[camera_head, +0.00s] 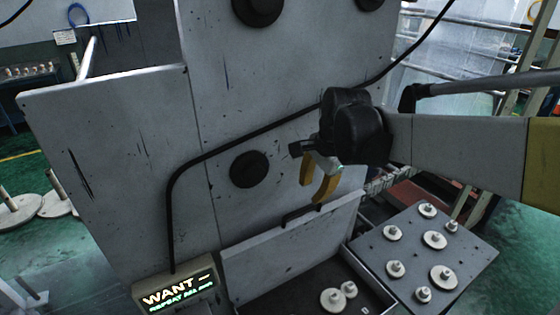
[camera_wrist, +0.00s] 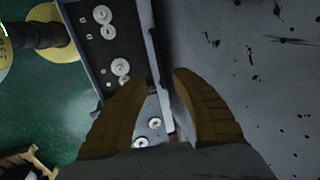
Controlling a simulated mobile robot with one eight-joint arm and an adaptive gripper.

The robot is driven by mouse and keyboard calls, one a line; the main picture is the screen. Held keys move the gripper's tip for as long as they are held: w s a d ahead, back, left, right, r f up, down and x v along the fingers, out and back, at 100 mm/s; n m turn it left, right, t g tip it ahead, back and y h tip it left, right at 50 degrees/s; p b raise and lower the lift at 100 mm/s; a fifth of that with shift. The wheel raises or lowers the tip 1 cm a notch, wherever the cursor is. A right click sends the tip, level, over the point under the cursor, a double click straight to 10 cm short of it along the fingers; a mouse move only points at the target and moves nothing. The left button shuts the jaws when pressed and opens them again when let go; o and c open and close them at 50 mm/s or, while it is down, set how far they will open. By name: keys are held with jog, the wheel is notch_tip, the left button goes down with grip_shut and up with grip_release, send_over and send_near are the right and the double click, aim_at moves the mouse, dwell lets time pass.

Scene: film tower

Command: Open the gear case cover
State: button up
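The gear case cover (camera_head: 285,247) is a flat grey panel standing raised at the back of the gear case, close to the machine face. A black handle (camera_head: 300,214) shows at its top edge. Below it the dark case (camera_head: 372,300) is open, with pale gears (camera_head: 333,298) inside. My gripper (camera_head: 315,196) is just above the handle, its yellow fingers pointing down. In the wrist view my gripper (camera_wrist: 160,80) has its fingers spread apart, with nothing seen held between them. Whether a finger touches the handle or cover cannot be told.
A grey plate (camera_head: 472,262) with several pale gears lies right of the case. A lit sign (camera_head: 178,293) stands at the lower left. A black cable (camera_head: 235,145) and round black knob (camera_head: 249,169) are on the machine face. Railings stand at the upper right.

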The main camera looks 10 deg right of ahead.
aim_at(304, 209)
jog(key=b+x, duration=0.1)
jog(key=x, duration=0.8)
jog(key=shift+s, duration=0.1)
grip_shut()
